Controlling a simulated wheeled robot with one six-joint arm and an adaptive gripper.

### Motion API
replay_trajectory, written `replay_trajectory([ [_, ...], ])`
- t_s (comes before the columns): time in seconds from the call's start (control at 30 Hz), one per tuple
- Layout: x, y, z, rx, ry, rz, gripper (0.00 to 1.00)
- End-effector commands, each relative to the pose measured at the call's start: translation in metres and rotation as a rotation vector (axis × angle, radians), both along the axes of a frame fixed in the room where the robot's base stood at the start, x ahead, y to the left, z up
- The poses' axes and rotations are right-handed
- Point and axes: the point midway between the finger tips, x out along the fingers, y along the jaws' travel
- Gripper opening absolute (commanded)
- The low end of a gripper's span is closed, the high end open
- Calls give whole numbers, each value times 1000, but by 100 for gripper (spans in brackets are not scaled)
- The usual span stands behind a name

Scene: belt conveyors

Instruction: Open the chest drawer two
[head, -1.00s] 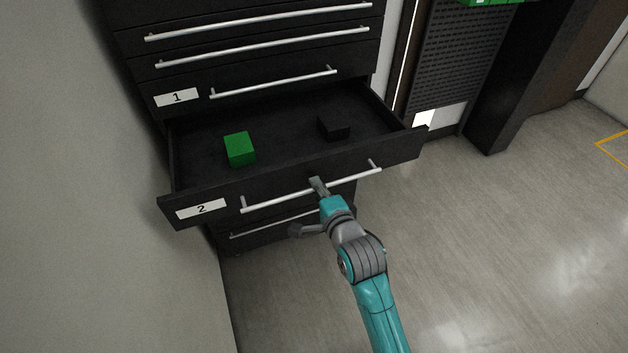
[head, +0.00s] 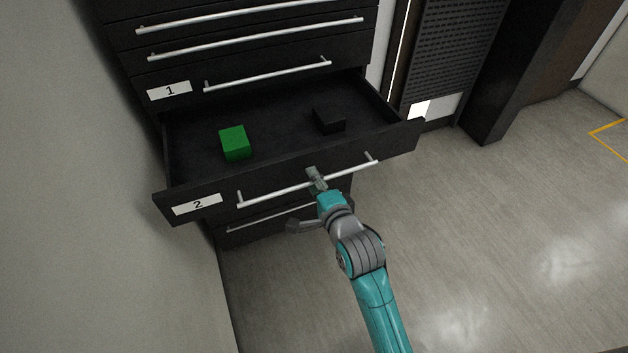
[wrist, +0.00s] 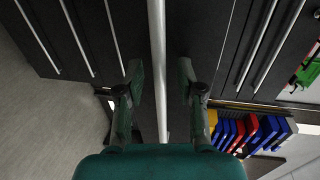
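Chest drawer two (head: 196,204), black with a white label reading 2, stands pulled well out of the black chest. Its silver bar handle (head: 270,190) runs along the front and also shows upright in the wrist view (wrist: 157,60). A green cube (head: 235,143) and a black block (head: 329,120) lie inside the drawer. My gripper (head: 316,178) is at the middle of the handle. In the wrist view its two fingers (wrist: 160,85) are apart, one on each side of the bar, with a gap visible on both sides.
Closed drawer one (head: 169,90) and other closed drawers are above; another drawer handle shows below. A grey wall (head: 60,180) is close on the left. Open floor (head: 480,240) lies to the right. Coloured bins (wrist: 250,132) show in the wrist view.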

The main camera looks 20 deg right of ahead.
Motion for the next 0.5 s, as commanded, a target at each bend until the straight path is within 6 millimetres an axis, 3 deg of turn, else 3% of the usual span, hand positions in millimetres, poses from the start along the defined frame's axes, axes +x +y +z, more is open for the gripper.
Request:
replay_trajectory([
  [0.5, -85, 0, 16, 0, 3, 0, 37],
])
